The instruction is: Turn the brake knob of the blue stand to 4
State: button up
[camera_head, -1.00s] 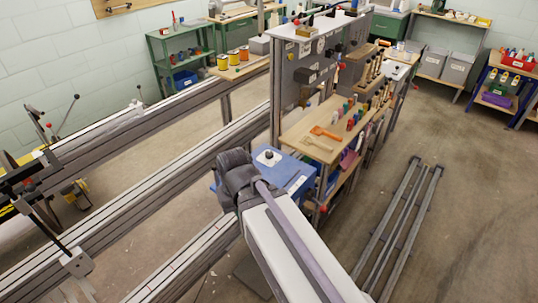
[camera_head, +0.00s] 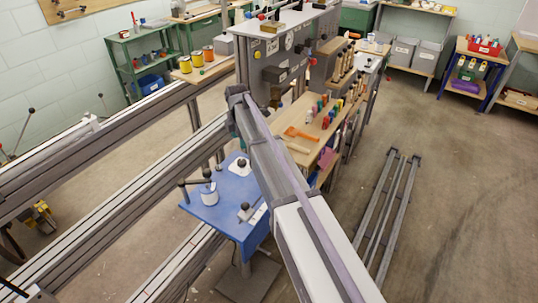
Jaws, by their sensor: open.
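The blue stand (camera_head: 222,212) is left of my arm, its flat blue top fully visible on the left side. A black ball-topped knob (camera_head: 241,163) sits on a white plate at its back edge. A white drum with a dark crossbar handle (camera_head: 208,195) stands at its left. Another dark ball-topped knob (camera_head: 245,207) is near the front right, beside a white label strip (camera_head: 257,214). I cannot tell which of these is the brake knob, nor read any numbers. My arm reaches up past the stand's right side; my gripper cannot be made out.
A grey upright panel (camera_head: 285,70) and a wooden bench (camera_head: 300,118) with colored tools stand behind the arm. Long grey rails (camera_head: 140,190) run along the left. A low metal frame (camera_head: 385,215) lies on the floor at right, with open floor beyond.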

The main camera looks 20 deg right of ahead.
aim_at(242, 161)
jog(key=f+b, duration=1.1)
jog(key=shift+a, duration=0.25)
jog(key=shift+r, duration=0.1)
jog(key=shift+r, duration=0.1)
jog(key=shift+c, duration=0.3)
jog(key=c, duration=0.9)
jog(key=shift+o, duration=0.2)
